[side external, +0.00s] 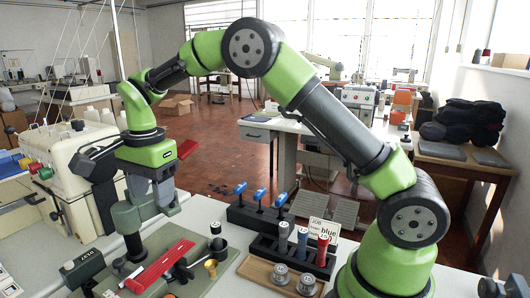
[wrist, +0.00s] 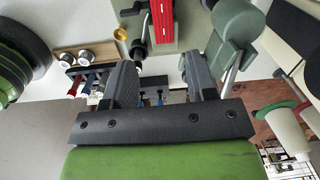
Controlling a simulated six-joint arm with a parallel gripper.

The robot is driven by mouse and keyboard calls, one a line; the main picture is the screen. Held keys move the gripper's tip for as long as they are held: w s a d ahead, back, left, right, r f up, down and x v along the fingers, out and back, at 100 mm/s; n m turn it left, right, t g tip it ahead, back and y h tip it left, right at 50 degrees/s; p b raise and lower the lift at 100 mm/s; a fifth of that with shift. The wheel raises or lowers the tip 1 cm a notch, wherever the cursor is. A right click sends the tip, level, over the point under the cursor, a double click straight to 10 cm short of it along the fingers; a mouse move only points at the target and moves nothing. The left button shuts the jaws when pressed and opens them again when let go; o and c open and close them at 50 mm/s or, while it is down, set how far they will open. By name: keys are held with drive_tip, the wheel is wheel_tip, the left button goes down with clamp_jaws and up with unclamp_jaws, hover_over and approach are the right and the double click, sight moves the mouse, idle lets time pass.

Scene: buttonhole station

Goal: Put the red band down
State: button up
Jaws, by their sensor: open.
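The red band (side external: 165,263), with a row of pale marks, lies flat along a narrow fixture on the table in the side view. In the wrist view the red band (wrist: 162,18) shows at the top, beyond my fingers, partly cut off by the frame edge. My gripper (side external: 155,205) is above the table, over the band's far end, pointing down. In the wrist view my gripper (wrist: 161,75) has its two dark fingers wide apart with nothing held between them. The band is apart from the fingers in that view.
A grey-green machine head (wrist: 232,25) with a metal rod stands close beside the band. A black rack (side external: 290,248) holds spools, and a wooden tray (side external: 256,273) holds two metal bobbins. A brass funnel (side external: 211,265) and a block with blue-handled tools (side external: 262,218) stand nearby.

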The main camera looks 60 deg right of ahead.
drive_tip(key=s+d+r+n+t+y, duration=0.15)
drive_tip(key=s+r+n+t, duration=0.35)
drive_tip(key=s+r+n, duration=0.7)
drive_tip(key=s+d+n+t, duration=0.1)
drive_tip(key=s, duration=1.1)
drive_tip(key=shift+s+f+t, duration=0.3)
drive_tip(key=shift+s+t, duration=0.1)
